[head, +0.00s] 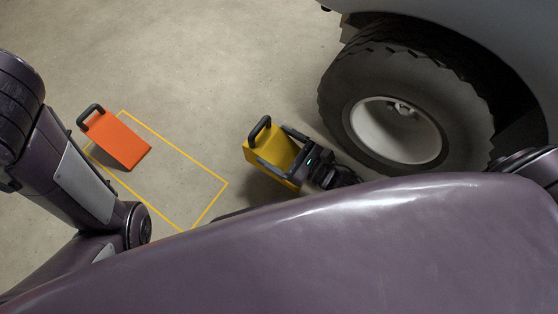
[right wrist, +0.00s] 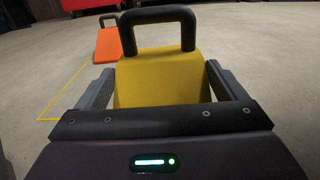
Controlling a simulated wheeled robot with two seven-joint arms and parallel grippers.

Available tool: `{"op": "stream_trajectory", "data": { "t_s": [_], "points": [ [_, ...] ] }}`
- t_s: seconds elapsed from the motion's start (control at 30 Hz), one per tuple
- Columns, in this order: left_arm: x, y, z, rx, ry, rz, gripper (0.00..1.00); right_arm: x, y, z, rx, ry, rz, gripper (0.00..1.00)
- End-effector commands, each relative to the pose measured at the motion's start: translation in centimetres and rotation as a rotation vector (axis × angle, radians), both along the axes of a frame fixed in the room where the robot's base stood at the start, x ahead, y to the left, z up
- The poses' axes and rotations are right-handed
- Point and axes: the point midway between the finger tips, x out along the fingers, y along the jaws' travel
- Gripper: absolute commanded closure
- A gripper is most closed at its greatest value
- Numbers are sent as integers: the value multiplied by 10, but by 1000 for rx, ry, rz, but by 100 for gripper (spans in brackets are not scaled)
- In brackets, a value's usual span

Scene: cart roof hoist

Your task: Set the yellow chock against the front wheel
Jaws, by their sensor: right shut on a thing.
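The yellow chock (head: 262,148) with a black loop handle is in the middle of the head view, left of the front wheel (head: 402,125) and apart from it. My right gripper (head: 285,155) is shut on the yellow chock, one finger on each side. In the right wrist view the yellow chock (right wrist: 165,78) fills the space between the fingers of my right gripper (right wrist: 160,90), its handle standing up beyond them. I cannot tell whether the chock touches the floor. My left arm shows at the left of the head view, but its gripper is not visible.
An orange chock (head: 122,138) with a black handle stands at the left, inside or on the edge of a yellow floor outline (head: 205,210). The cart body (head: 480,25) overhangs the wheel. Bare concrete floor lies between the chocks and at the back.

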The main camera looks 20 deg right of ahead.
Motion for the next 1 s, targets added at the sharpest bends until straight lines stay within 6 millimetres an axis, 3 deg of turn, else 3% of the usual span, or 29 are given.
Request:
{"op": "stream_trajectory", "data": {
  "t_s": [0.27, 0.5, 0.93, 0.97, 1.0],
  "points": [
    [0, 0, -16, 0, 0, 0, 64, 1, 0, -19, 4, -6, 0, 52],
    [-1, 0, -40, -3, 1, -5, 64, 2, 0, -54, 4, -6, -1, 52],
    [-8, 2, -35, -15, -20, -17, 64, 1, 0, -57, 4, -6, 0, 52],
    [-8, 2, -34, -17, -19, -19, 64, 0, 0, -58, 1, -1, 0, 5],
    [-8, 2, -34, -18, -18, -19, 64, 0, 0, -57, 1, -1, 0, 0]
  ]
}}
